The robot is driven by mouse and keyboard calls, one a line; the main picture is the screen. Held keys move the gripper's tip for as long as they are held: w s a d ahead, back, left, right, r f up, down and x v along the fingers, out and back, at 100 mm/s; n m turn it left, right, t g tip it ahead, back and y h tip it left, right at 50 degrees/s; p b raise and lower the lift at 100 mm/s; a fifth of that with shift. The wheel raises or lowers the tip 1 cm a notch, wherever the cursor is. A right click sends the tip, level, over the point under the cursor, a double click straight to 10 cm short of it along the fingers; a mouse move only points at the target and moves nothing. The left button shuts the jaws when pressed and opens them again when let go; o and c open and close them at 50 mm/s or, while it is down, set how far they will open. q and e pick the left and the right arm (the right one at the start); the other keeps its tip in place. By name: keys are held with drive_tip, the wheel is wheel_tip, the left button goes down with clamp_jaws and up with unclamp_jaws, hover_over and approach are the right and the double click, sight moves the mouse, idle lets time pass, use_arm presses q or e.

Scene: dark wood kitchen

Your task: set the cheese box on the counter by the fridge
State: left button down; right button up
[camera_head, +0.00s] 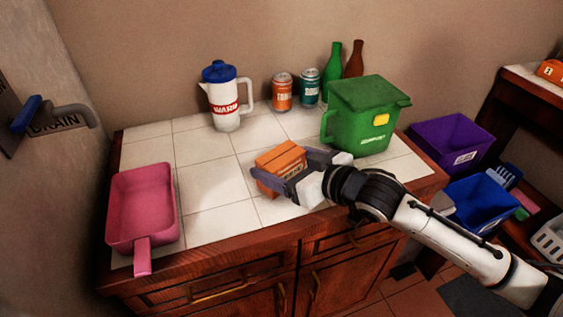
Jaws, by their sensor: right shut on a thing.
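An orange box with dark lettering (281,160), which I take for the cheese box, is at the middle of the white tiled counter (205,187). My right gripper (283,174) is shut on the orange box, with dark fingers on either side of it. The box looks low over the tiles or on them; I cannot tell whether it touches. Its lower right part is hidden by the gripper. No fridge can be made out for sure. My left gripper is not in view.
A green bin (365,117) stands right of the gripper. A white jug (224,97), two cans (282,92) (310,88) and two bottles (333,75) (354,60) stand at the back. Bare tiles lie between dustpan and box.

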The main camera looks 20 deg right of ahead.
drive_tip(key=o, duration=1.2)
drive_tip(key=shift+f, duration=0.15)
drive_tip(key=shift+s+d+r, duration=0.1)
drive_tip(key=shift+s+r, duration=0.05)
drive_tip(key=shift+r, duration=0.1)
drive_tip(key=v, duration=1.1)
drive_tip(key=shift+s+b, duration=0.35)
